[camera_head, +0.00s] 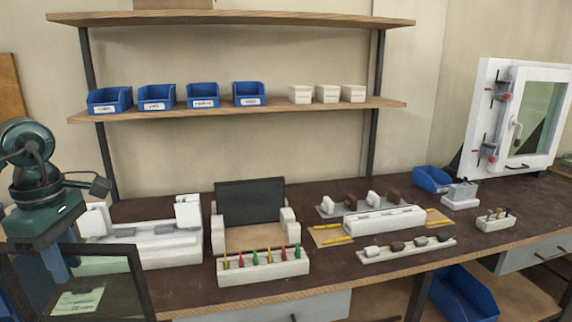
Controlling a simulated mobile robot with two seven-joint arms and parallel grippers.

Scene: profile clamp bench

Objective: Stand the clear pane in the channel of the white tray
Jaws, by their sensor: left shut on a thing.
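My left gripper (58,268) is at the far left with its fingers pointing down, shut on the top edge of the clear pane (118,290). The pane has a dark border and is upright at the lower left, in front of the bench; its lower part is cut off by the picture edge. A white tray (165,255) with two upright white blocks and a grey strip along its middle lies on the bench just right of the gripper. The pane overlaps its left end in the picture and is apart from its channel. My right gripper is not in view.
A white rack (262,269) of coloured-handled tools stands right of the tray, before a dark upright panel (250,200). A long white block (385,219) and small parts trays fill the bench's middle. A white framed window (520,115) stands at right. Shelves with blue bins (203,97) are behind.

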